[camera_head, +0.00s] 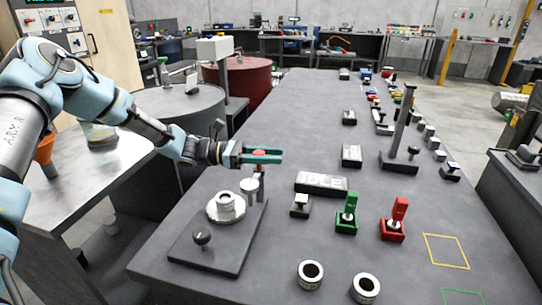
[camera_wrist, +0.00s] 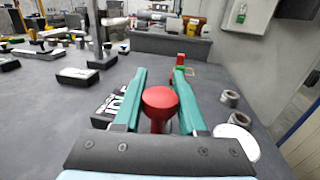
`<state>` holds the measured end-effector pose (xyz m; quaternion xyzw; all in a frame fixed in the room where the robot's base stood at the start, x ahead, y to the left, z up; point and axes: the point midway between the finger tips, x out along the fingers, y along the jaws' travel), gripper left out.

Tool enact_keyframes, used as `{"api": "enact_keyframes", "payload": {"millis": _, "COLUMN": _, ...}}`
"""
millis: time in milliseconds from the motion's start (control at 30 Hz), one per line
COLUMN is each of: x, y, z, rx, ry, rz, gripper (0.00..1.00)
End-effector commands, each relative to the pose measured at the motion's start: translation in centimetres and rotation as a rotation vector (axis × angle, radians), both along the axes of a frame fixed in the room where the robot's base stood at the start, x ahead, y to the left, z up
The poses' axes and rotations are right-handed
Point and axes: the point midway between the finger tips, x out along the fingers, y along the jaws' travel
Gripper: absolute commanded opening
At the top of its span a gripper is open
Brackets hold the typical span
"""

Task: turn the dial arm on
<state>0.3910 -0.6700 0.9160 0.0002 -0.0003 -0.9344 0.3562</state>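A dark plate (camera_head: 215,258) lies on the near left of the bench. It carries a pale round dial with a raised hub (camera_head: 226,207), a small black knob (camera_head: 201,238) and a pale-capped post (camera_head: 249,186). A red round knob (camera_head: 259,153) on a dark stem stands at the plate's far end. My gripper (camera_head: 280,155) reaches in from the left with its teal fingers around this red knob. In the wrist view, the red knob (camera_wrist: 160,101) sits between the parted fingers, close to both. I cannot tell whether they touch it.
Green (camera_head: 347,214) and red (camera_head: 396,220) switches stand to the right. Two grey rings (camera_head: 311,274) (camera_head: 366,288) lie nearer the front. Barrels (camera_head: 180,105) (camera_head: 240,80) stand behind left.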

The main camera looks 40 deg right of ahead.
Motion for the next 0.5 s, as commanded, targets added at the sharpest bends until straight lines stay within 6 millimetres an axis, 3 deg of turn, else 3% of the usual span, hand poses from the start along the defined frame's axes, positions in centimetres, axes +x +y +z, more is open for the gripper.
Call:
{"api": "enact_keyframes", "payload": {"millis": 33, "x": 0.01, "y": 0.0, "z": 0.01, "rx": 0.0, "ry": 0.0, "rz": 0.0, "gripper": 0.34}}
{"api": "enact_keyframes", "payload": {"millis": 333, "x": 0.01, "y": 0.01, "z": 0.01, "rx": 0.0, "ry": 0.0, "rz": 0.0, "gripper": 0.0}}
{"api": "enact_keyframes", "payload": {"millis": 500, "x": 0.02, "y": 0.02, "z": 0.01, "rx": 0.0, "ry": 0.0, "rz": 0.0, "gripper": 0.0}}
